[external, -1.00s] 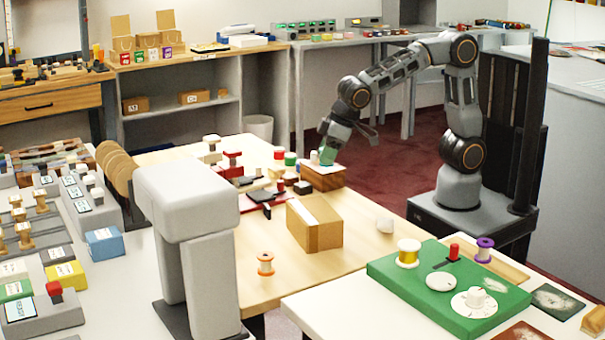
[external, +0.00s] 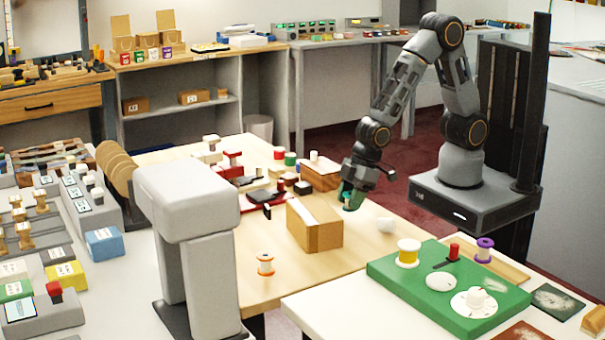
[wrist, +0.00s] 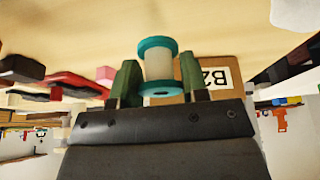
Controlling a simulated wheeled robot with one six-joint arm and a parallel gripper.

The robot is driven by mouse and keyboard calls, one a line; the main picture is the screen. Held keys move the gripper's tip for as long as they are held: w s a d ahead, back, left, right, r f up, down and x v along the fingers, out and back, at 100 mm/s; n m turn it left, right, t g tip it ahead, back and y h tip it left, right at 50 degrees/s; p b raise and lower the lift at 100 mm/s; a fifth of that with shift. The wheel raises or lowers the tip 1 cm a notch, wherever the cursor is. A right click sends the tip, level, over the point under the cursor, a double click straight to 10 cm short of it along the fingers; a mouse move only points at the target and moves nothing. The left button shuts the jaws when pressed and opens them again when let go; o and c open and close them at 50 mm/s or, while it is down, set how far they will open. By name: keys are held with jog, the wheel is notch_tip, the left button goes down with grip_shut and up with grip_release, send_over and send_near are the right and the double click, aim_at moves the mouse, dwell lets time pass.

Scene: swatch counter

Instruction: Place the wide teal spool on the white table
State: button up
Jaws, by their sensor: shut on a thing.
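The teal spool (wrist: 158,66), with teal flanges and a pale winding, sits between the two green fingers of my gripper (wrist: 158,78) in the wrist view. My gripper is shut on it. In the external view my gripper (external: 351,195) points down at the right side of the wooden table, just right of the cardboard box; the spool is small and mostly hidden by the fingers there. The white table (external: 325,309) stands at the front right, nearer the camera than my gripper, with a green board (external: 392,282) on it.
The cardboard box (external: 322,236), marked B2, stands next to my gripper. The white table's front left corner looks bare.

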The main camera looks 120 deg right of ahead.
jog(key=d+r+m+h+b, duration=0.1)
jog(key=d+r+m+b, duration=0.25)
jog(key=d+r, duration=0.6)
jog(key=p, duration=0.2)
send_near(282, 216)
jog(key=shift+w+d+f+m+h, duration=0.25)
jog(key=shift+w+f+m+h, duration=0.1)
jog(key=shift+w+f, duration=0.7)
jog(key=shift+f, duration=1.75)
jog(key=shift+f+b, duration=0.1)
jog(key=shift+b, duration=0.25)
